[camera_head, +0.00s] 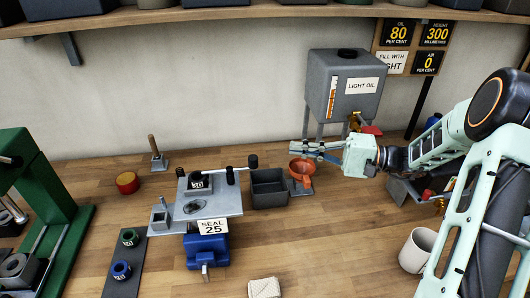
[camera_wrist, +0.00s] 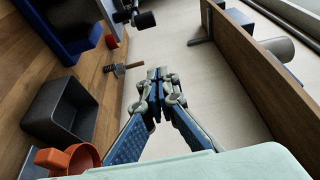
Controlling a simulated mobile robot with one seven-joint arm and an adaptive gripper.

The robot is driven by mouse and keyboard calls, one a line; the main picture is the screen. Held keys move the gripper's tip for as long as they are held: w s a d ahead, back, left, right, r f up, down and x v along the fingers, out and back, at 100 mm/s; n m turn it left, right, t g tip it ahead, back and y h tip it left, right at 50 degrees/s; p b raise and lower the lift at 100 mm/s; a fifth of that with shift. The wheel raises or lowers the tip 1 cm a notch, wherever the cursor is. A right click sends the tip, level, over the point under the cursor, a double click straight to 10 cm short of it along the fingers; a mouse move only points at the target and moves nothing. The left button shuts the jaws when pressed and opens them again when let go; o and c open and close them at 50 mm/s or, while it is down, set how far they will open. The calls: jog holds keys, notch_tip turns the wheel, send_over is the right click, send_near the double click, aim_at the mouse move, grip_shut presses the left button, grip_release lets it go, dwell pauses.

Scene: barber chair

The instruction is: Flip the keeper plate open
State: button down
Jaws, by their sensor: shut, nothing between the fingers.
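A grey fixture plate (camera_head: 226,204) rests on a blue vise (camera_head: 207,250) left of centre in the head view. It has a dark oval opening and a dark block marked 30 (camera_head: 198,184).
The Light Oil tank (camera_head: 345,85) is behind my gripper. A green press (camera_head: 45,200) stands left, a white mug (camera_head: 416,250) right. The front middle bench is mostly clear.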

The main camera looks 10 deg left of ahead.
jog(key=s+a+p, duration=0.3)
jog(key=a+p, duration=0.1)
jog(key=a, duration=0.5)
